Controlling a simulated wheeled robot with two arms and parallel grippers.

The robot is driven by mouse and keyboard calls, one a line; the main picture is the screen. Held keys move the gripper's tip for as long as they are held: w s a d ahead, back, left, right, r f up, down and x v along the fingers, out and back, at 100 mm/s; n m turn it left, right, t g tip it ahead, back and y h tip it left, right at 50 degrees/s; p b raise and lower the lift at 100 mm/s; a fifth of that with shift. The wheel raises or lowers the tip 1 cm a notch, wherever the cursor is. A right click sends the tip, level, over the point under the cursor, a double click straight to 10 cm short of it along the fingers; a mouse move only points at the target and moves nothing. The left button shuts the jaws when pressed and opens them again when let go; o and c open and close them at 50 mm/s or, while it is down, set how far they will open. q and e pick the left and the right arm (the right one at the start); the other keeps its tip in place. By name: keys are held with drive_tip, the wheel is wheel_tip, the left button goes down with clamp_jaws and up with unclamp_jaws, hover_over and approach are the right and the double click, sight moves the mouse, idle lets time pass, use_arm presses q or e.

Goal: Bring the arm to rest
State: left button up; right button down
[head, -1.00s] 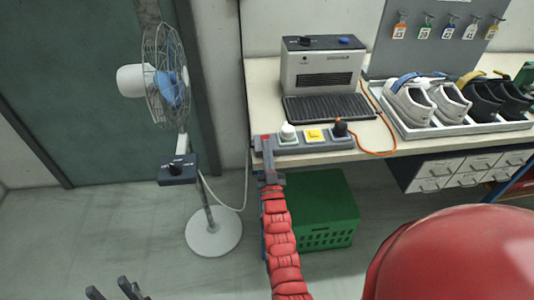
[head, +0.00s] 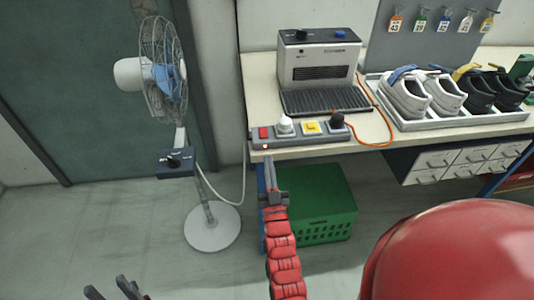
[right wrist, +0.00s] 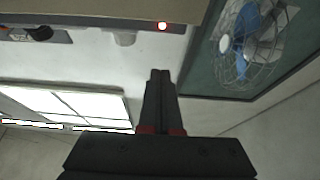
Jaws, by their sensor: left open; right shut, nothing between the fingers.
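My right gripper (head: 269,168) is at the end of the red arm, in front of the table's front edge and just below the left end of the power strip (head: 298,136). It is apart from the strip. In the right wrist view its fingers (right wrist: 160,75) are together with nothing between them. My left gripper (head: 115,288) is at the bottom left of the head view, partly cut off by the frame, its two fingers apart and empty over the floor. A red switch and a small lit red light (right wrist: 162,26) show at the strip's end.
A standing fan (head: 165,75) is to the left. A green crate (head: 312,205) stands under the table (head: 262,75). A grey heater-like machine (head: 318,65) and a tray (head: 440,123) of shoes are on the table. Floor between fan and crate is mostly clear.

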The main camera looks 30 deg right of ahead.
drive_tip(key=shift+s+f, duration=0.15)
drive_tip(key=shift+f, duration=0.05)
idle(0.4)
